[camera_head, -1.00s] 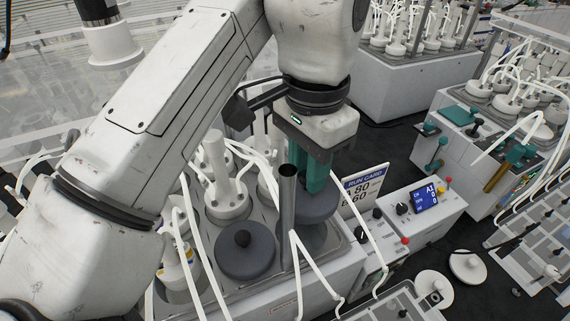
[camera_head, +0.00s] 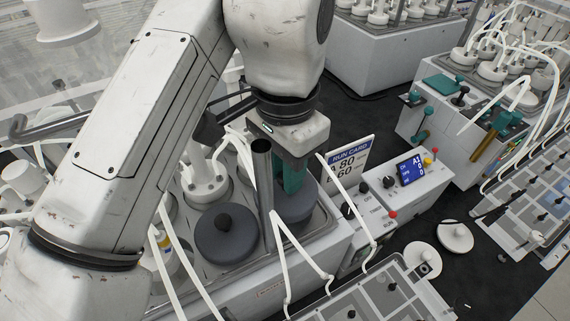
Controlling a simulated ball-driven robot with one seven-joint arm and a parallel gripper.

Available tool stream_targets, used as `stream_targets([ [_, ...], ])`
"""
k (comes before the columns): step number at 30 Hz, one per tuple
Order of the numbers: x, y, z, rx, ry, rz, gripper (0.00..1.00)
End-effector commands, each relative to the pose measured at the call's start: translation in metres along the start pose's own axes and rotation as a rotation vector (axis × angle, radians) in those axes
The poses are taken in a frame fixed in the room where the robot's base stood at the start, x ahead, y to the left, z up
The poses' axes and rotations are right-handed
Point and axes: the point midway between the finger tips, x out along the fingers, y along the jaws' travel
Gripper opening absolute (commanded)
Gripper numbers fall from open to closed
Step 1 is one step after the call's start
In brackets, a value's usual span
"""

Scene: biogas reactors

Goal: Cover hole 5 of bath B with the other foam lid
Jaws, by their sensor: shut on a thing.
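My gripper (camera_head: 291,184) has teal fingers pointing down and is shut on a dark grey round foam lid (camera_head: 297,211). This lid is at the right front corner of the near bath (camera_head: 240,280), low at the bath top and over the corner hole. I cannot tell whether it is fully seated, since a grey post and the fingers hide part of it. The other dark foam lid (camera_head: 226,237), with a black knob, lies flat on the bath top just left of the post. The bath's letter and hole numbers are not readable.
A grey upright post (camera_head: 264,185) and white tubes stand close in front of the held lid. A run card (camera_head: 347,166) and a control box with a blue display (camera_head: 411,168) are to its right. White bottles (camera_head: 205,180) stand behind the other lid.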

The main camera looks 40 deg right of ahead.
Motion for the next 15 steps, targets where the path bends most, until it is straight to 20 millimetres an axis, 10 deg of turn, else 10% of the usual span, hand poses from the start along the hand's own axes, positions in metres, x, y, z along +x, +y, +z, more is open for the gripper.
stream_targets([
  [15,0.031,0.000,0.000,0.000,0.000,0.000,0.00],
])
